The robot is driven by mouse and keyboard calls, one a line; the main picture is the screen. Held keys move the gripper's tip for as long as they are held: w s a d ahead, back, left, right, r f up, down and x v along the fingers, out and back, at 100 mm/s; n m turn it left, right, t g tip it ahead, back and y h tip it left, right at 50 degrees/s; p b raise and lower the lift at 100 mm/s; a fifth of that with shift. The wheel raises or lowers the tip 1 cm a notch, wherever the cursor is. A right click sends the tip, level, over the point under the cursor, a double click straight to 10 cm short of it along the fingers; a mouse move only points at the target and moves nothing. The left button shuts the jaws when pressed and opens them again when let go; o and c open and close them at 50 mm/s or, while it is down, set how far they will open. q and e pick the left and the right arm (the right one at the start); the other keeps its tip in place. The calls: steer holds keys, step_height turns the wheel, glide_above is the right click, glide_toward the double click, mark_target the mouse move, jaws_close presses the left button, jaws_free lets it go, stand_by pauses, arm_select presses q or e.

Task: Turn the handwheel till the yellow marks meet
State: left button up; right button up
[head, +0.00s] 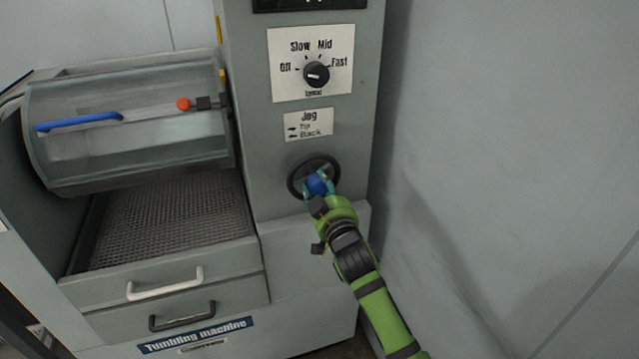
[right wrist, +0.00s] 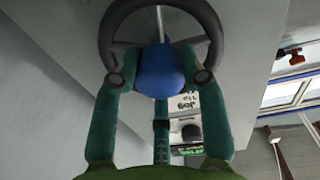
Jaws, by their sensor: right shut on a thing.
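The dark round handwheel (head: 292,180) is on the front of the grey control column, with a blue hub (head: 317,185). My right gripper (head: 319,190) reaches it from below and is shut on the wheel. In the right wrist view, its fingertips (right wrist: 161,80) sit on either side of the blue hub (right wrist: 159,68), under the wheel's rim (right wrist: 108,30). Two yellow marks show at the column's left edge: an upper one (head: 218,27) and a lower one (head: 222,75), apart from each other. My left gripper is out of view.
A clear drum cover (head: 150,145) with a blue handle (head: 78,122) and a red knob (head: 183,104) is on the left. Below are a mesh tray (head: 165,222) and two drawers. A speed dial (head: 316,74) and Jog label (head: 308,125) are above the wheel. A bare wall stands right.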

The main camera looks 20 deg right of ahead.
steer(key=shift+f+n+p, duration=0.1)
steer(key=shift+n+p, duration=0.45)
steer(key=shift+n, duration=1.15)
steer(key=o, duration=1.1)
steer(key=shift+o, duration=0.2)
steer(key=s, duration=1.2)
steer(key=shift+f, duration=0.15)
steer(key=shift+d, duration=0.1)
